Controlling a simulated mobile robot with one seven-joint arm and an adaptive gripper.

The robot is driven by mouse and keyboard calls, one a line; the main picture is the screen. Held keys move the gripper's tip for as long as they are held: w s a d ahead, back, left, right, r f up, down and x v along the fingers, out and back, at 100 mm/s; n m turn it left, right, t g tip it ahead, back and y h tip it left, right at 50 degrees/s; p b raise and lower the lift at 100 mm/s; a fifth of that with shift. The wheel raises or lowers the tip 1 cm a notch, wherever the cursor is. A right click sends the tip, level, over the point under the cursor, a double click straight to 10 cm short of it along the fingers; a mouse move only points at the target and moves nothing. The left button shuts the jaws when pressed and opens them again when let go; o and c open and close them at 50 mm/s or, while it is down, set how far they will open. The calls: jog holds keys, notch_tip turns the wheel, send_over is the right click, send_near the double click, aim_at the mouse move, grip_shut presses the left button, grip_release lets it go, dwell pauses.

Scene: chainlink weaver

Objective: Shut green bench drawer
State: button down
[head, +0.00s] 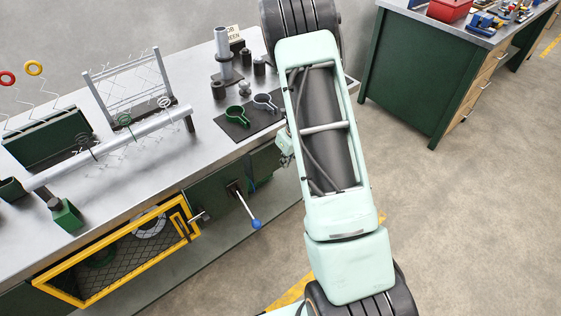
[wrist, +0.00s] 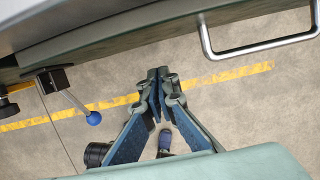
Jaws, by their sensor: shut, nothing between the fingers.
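The green bench (head: 190,200) stands at the left of the head view, with a grey metal top. In the wrist view a green drawer front (wrist: 240,13) runs along the top edge, with a U-shaped metal handle (wrist: 262,48) at the upper right. How far the drawer stands out cannot be told; my arm hides much of that bench end in the head view. My gripper (wrist: 160,73) is shut and empty, fingertips together over the floor, below and left of the handle in the wrist view, apart from it. It is mostly hidden behind my arm in the head view.
A lever with a blue ball (head: 255,223) sticks out from the bench front and shows in the wrist view (wrist: 93,117). Left of it is a yellow-framed mesh door (head: 120,250). Another green bench with wooden drawers (head: 430,75) stands right. Floor between is clear.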

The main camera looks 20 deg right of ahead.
jog(key=p+v, duration=0.1)
jog(key=v, duration=0.9)
jog(key=shift+s, duration=0.3)
